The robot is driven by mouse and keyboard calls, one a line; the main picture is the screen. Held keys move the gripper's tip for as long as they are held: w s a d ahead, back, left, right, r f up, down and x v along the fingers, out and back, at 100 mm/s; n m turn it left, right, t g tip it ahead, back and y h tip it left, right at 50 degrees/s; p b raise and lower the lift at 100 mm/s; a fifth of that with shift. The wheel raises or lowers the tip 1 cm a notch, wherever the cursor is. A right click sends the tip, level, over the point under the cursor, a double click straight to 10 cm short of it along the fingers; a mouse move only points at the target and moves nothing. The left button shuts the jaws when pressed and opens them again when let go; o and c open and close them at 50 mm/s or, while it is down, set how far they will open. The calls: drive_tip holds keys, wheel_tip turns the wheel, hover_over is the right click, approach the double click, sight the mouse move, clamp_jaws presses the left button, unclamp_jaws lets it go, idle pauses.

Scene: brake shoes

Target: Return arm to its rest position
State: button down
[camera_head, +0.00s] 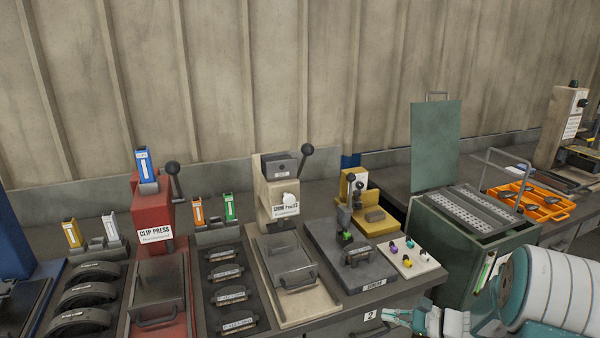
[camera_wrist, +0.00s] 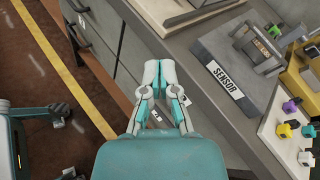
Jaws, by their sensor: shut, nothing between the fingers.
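My gripper (camera_wrist: 158,84) is in the middle of the wrist view. Its white and teal fingers are together, with nothing between them. It hangs in front of the workbench's front edge, over the drawer fronts, apart from the things on the bench. In the head view, part of my arm (camera_head: 555,285) shows at the lower right, white and teal. The gripper end (camera_head: 396,316) shows low in that view, in front of the bench and partly cut off by the bottom edge.
The bench holds a red clip press (camera_head: 155,225), a beige shoe press (camera_head: 277,200), a grey sensor station (camera_head: 365,253) and a white board (camera_head: 408,258) with coloured knobs. A green open-lidded box (camera_head: 440,235) stands right, near my arm.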

drive_tip(key=s+a+r+n+g+h, duration=0.55)
drive_tip(key=s+a+r+n, duration=0.45)
drive_tip(key=s, duration=0.3)
drive_tip(key=s+d+r+n+t+h, duration=0.3)
drive_tip(key=s+r+n+h, duration=0.4)
drive_tip(key=s, duration=0.6)
drive_tip(key=shift+d+r+n+t, duration=0.3)
drive_tip(key=shift+r+n+t, duration=0.15)
drive_tip(key=shift+r+n, duration=0.4)
